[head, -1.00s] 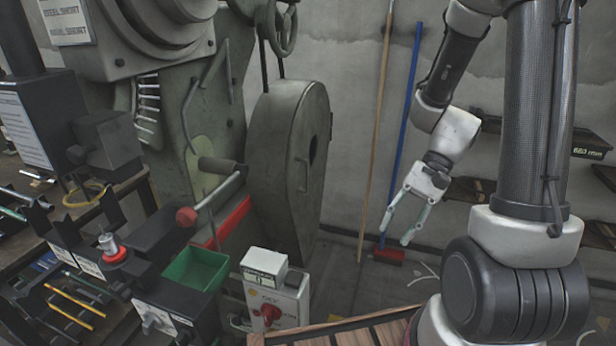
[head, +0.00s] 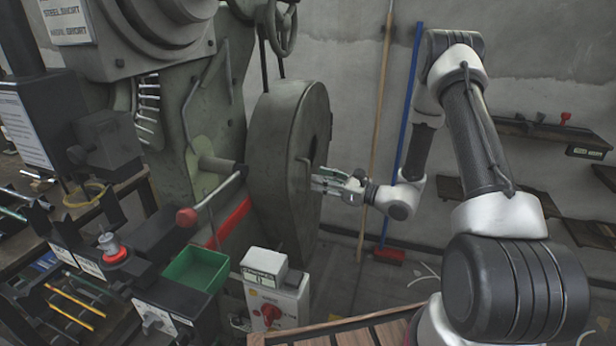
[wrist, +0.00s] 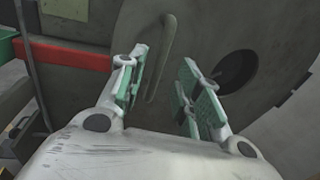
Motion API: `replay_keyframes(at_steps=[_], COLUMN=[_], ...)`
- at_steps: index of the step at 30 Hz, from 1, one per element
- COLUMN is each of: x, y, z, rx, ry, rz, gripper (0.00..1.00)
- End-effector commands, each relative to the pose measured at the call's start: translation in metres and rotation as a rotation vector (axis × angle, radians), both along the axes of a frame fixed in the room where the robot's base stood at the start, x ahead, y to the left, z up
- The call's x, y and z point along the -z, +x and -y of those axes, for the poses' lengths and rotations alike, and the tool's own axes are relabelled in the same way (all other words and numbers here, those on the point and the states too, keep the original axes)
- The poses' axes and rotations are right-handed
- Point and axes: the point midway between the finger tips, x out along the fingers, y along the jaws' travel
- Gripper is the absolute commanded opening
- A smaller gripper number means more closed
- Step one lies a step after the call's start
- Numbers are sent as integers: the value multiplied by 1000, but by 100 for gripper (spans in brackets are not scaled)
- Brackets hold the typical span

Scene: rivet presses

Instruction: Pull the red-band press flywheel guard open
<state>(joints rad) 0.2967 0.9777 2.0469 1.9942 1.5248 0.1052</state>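The flywheel guard (head: 272,165) is a big grey-green round cover beside the press (head: 215,120) that has a red band (head: 234,220) at its base. In the wrist view the guard's face (wrist: 200,35) carries a bar handle (wrist: 163,45), with a dark round hole (wrist: 237,72) to its right. My gripper (head: 316,178) is at the guard's right face. In the wrist view my gripper (wrist: 164,62) is open, with the handle showing between its fingertips. I cannot tell whether either finger touches it. The guard looks closed against the press.
A control box (head: 275,300) and a green bin (head: 195,268) stand in front of the press. A tan pole (head: 380,130) and a blue-handled broom (head: 408,130) lean on the wall behind my arm. Wall shelves (head: 545,130) are at right. Floor right of the guard is open.

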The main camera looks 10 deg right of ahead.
Motion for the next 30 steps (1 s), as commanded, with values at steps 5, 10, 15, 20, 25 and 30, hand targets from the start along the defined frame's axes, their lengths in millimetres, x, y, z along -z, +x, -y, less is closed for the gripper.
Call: replay_keyframes(at_steps=[5, 10, 15, 20, 25, 30], x=[0, 0, 0, 0, 0, 0], y=[19, 32, 36, 35, 35, 35], z=[-25, -38, -41, -41, -41, -41], rx=[-5, -4, -2, -2, -2, -2], ry=[-1, -2, -2, -2, -2, -2], rz=[0, 1, -1, -1, -1, -1], gripper=[34, 34, 34, 34, 3, 0])
